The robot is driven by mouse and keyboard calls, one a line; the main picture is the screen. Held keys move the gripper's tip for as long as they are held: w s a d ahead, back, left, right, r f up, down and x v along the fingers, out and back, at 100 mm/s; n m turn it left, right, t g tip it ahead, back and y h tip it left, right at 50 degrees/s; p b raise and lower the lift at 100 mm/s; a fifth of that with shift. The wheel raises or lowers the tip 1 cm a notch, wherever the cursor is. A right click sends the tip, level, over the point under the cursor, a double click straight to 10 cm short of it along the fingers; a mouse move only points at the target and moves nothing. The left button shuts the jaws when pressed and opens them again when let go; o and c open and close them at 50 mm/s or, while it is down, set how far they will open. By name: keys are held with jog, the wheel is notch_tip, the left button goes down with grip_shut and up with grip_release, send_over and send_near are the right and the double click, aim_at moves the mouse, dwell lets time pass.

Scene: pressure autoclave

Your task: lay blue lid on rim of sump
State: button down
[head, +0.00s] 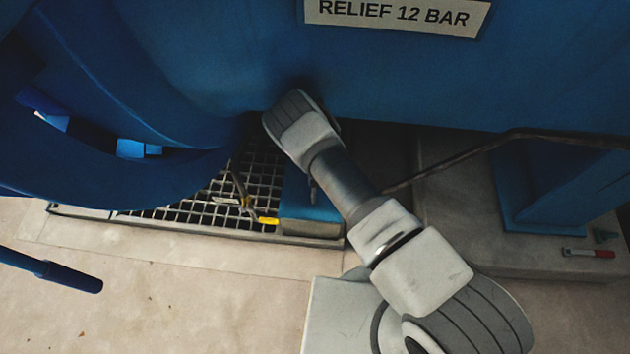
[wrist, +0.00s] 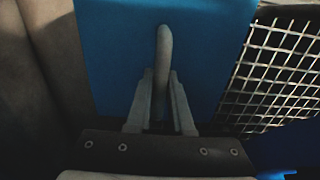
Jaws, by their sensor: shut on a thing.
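The blue lid (head: 308,207) shows beside my forearm in the head view, at the right end of the floor grating. In the wrist view the lid (wrist: 105,60) is a flat blue plate with a pale upright handle (wrist: 163,55). My gripper (wrist: 161,95) is shut on this handle, one finger on each side. In the head view my arm hides most of the gripper and part of the lid. A pale frame edge (head: 308,241) runs just in front of the lid. The sump opening is hidden, and I cannot tell whether the lid touches its rim.
The metal grating (head: 205,205) lies left of the lid, with a yellow-ended tool (head: 266,220) on it. A large blue vessel (head: 400,75) hangs close above my arm. A dark rod (head: 450,160) and blue support foot (head: 545,200) stand at the right.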

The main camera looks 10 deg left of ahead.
jog(key=shift+f, duration=1.35)
jog(key=c, duration=0.7)
grip_release()
jog(key=shift+f, duration=0.15)
